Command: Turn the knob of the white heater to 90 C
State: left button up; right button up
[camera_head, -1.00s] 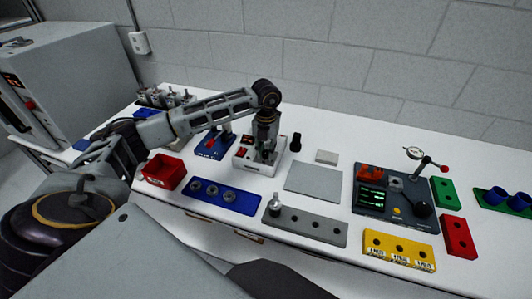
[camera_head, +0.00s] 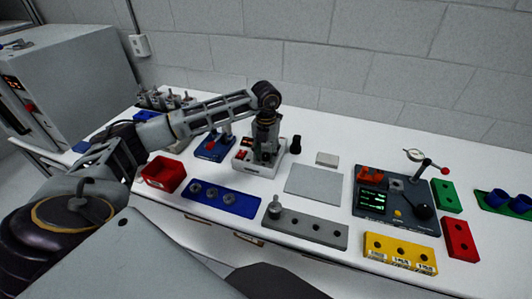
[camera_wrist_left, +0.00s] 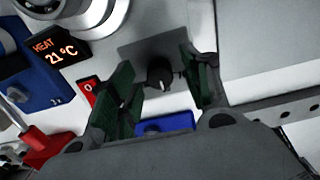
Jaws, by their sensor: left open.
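The white heater (camera_head: 253,169) stands on the table under my left gripper (camera_head: 264,157). In the left wrist view its lit display (camera_wrist_left: 58,47) reads HEAT 21 °C, and a red switch (camera_wrist_left: 88,90) marked 0 lies beside it. The black knob (camera_wrist_left: 160,74) sits on a grey plate of the heater. My left gripper also shows in the left wrist view (camera_wrist_left: 156,60); its dark green fingers are apart, one on each side of the knob. The gap between fingers and knob is visible, and nothing is held. My right gripper is not in view.
A black cylinder (camera_head: 295,145) stands just right of the heater. A blue stand (camera_head: 214,148) and red bin (camera_head: 164,172) are to its left. A blue block (camera_head: 235,203) and grey block (camera_head: 322,231) lie in front. A flat grey plate (camera_head: 314,184) lies to the right.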

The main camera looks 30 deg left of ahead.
pick_arm(q)
jog(key=shift+r, duration=0.1)
notch_tip(320, 180, up, 12)
dwell(0.9)
dwell(0.6)
notch_tip(320, 180, up, 9)
jog(key=p, duration=0.9)
send_over(266, 154)
jog(key=shift+s, duration=0.1)
